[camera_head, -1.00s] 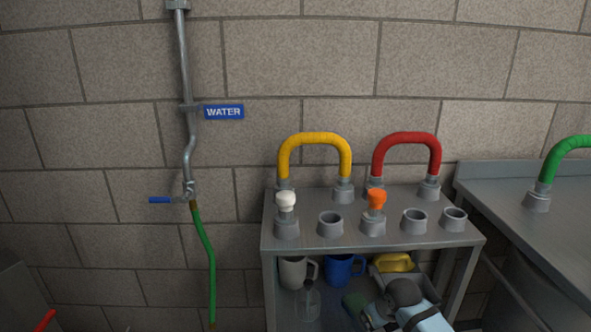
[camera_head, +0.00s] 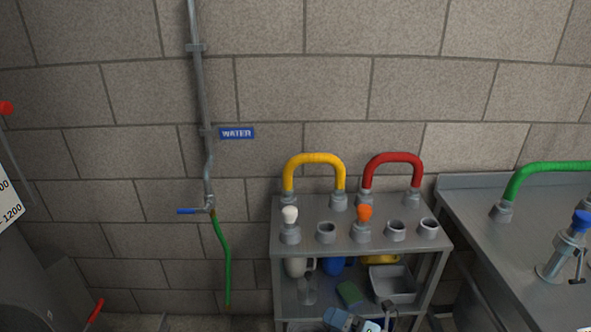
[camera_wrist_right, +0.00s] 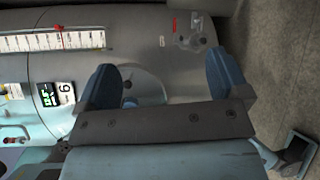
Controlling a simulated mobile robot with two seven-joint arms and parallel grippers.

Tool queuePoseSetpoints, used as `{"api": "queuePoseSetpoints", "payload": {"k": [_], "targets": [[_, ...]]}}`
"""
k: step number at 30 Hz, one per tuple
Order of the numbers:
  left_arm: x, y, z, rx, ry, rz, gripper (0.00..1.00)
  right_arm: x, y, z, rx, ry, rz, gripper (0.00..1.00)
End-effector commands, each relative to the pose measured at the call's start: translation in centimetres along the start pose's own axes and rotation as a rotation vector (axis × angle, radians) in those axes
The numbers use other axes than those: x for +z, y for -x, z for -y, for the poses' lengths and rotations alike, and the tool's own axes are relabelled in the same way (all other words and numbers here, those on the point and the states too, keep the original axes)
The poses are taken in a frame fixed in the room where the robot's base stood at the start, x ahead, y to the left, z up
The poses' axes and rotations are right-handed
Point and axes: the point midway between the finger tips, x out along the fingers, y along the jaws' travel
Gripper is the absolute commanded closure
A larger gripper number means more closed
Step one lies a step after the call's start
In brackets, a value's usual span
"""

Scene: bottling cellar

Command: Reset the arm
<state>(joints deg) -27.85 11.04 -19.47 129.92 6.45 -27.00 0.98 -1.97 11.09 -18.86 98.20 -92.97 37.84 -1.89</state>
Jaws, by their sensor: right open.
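My right gripper (camera_wrist_right: 163,78) is open in the right wrist view, its two dark blue fingers wide apart. I see nothing held between them. Behind the fingers is a pale metal surface with a round fitting. My left gripper is not in view.
The steel rack (camera_head: 309,240) carries a yellow hose (camera_head: 315,158) and a red hose (camera_head: 392,158). A steel counter (camera_head: 470,225) stands right, a tank (camera_head: 32,262) left. A water pipe (camera_head: 204,110) runs down the wall. A scale (camera_wrist_right: 60,40) and display (camera_wrist_right: 47,95) show in the wrist view.

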Motion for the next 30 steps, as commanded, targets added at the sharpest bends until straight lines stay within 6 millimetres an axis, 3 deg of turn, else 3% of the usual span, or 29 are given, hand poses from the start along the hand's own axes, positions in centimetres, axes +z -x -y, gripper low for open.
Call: {"api": "queuePoseSetpoints", "payload": {"k": [1,3,9,14,18,24,30], "targets": [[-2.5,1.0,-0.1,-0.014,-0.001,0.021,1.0,0.4,1.4,-4.2,0.056,-0.119,0.074,0.07],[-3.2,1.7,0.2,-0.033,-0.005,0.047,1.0,0.8,3.2,-6.9,0.126,-0.29,0.183,0.07],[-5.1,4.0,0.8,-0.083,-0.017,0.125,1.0,1.7,9.4,-11.9,0.233,-0.815,0.498,0.07],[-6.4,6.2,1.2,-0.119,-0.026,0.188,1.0,0.3,14.7,-13.7,0.225,-1.26,0.728,0.07],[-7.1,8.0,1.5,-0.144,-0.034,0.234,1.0,-2.7,18.2,-14.6,0.168,-1.607,0.873,0.07],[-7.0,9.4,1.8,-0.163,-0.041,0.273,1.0,-6.3,20.6,-15.2,0.09,-1.896,0.964,0.07],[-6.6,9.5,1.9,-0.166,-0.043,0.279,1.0,-7.1,20.9,-15.0,0.073,-1.951,0.976,0.07]]}}
